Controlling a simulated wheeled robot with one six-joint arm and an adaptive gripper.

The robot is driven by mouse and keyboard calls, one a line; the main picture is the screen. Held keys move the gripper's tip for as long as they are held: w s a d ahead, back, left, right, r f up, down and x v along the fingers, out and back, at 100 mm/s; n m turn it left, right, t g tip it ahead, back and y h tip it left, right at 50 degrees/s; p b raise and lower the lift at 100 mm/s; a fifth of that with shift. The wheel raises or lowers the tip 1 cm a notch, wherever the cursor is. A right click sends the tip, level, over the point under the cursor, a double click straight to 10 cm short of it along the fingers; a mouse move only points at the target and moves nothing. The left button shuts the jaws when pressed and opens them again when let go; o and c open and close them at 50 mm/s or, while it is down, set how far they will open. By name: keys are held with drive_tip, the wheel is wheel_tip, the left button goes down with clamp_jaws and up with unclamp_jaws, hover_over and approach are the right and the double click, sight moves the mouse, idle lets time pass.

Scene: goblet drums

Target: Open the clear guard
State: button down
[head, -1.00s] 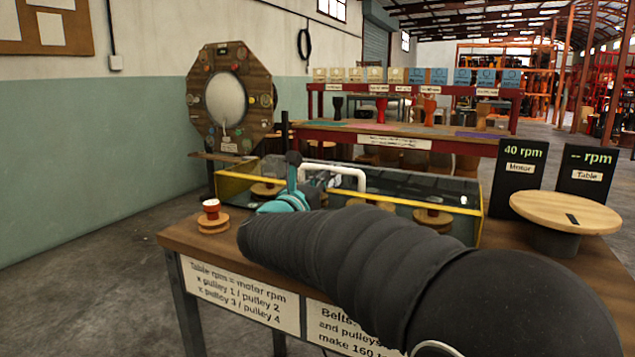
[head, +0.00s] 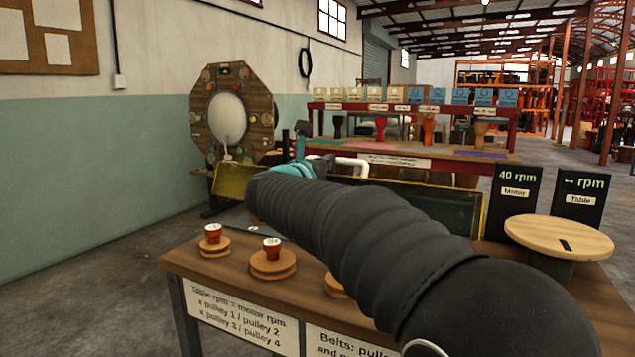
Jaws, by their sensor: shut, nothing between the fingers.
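The clear guard (head: 447,207) has a yellow frame and stands raised at the back of the bench, its panel tilted up. Its left end panel (head: 231,184) shows yellow. The white bar handle (head: 352,166) sticks out to the right of my gripper (head: 301,145). My teal and dark gripper is shut and empty, at the guard's upper left part beside the handle. My black-sleeved arm hides much of the guard's middle and the lower gripper, so I cannot tell whether they touch.
Wooden pulleys with red knobs stand on the bench (head: 205,270) front: one at left (head: 214,240), one beside it (head: 272,262), and another (head: 335,287) partly behind my arm. A round wooden table (head: 540,232) and two rpm signs (head: 515,190) stand at right.

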drive_tip(key=w+d+r+p, duration=0.2)
drive_tip(key=w+r, duration=0.3)
drive_tip(key=r, duration=0.1)
drive_tip(key=shift+d, duration=0.2)
idle(1.1)
